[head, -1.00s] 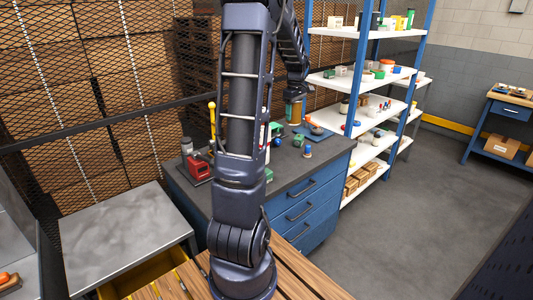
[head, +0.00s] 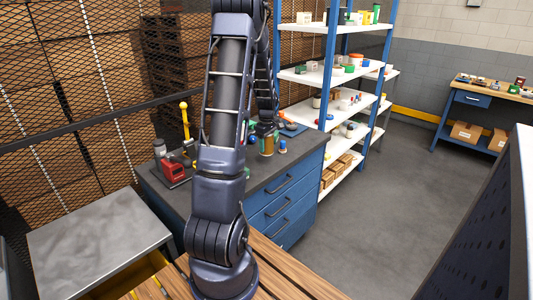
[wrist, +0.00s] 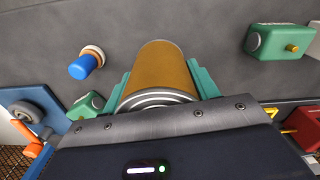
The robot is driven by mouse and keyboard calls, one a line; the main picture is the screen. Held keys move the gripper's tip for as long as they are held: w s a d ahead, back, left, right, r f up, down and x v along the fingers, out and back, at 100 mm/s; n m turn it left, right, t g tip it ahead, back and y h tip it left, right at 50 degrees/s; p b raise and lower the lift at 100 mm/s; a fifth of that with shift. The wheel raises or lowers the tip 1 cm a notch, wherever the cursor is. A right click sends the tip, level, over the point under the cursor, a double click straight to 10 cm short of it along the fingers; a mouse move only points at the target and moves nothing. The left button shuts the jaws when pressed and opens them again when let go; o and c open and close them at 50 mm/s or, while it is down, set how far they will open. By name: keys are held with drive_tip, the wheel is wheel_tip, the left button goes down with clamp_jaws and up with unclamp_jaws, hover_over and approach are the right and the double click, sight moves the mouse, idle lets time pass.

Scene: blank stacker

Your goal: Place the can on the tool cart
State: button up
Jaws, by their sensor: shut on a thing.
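The can (head: 266,145) is a gold-orange cylinder with a silver rim. In the wrist view the can (wrist: 160,68) lies between the green fingers of my gripper (wrist: 160,82), which is shut on it. In the head view my gripper (head: 266,132) holds it over the dark top of the blue drawer cabinet (head: 285,200); I cannot tell the gap beneath it. A metal-topped cart (head: 98,240) with a yellow part below stands at the lower left, with a clear top. I cannot tell for sure which of these is the tool cart.
A blue-capped item (wrist: 86,64) and a green box (wrist: 278,42) are near the can. A red tool (head: 173,170) sits at the worktop's left. White shelving (head: 340,72) stands behind. A wooden surface (head: 275,262) lies by my arm's base. Grey floor (head: 370,210) is open at right.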

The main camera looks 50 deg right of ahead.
sight(267, 152)
drive_tip(key=shift+f, duration=2.35)
drive_tip(key=shift+f, duration=0.1)
drive_tip(key=o, duration=1.2)
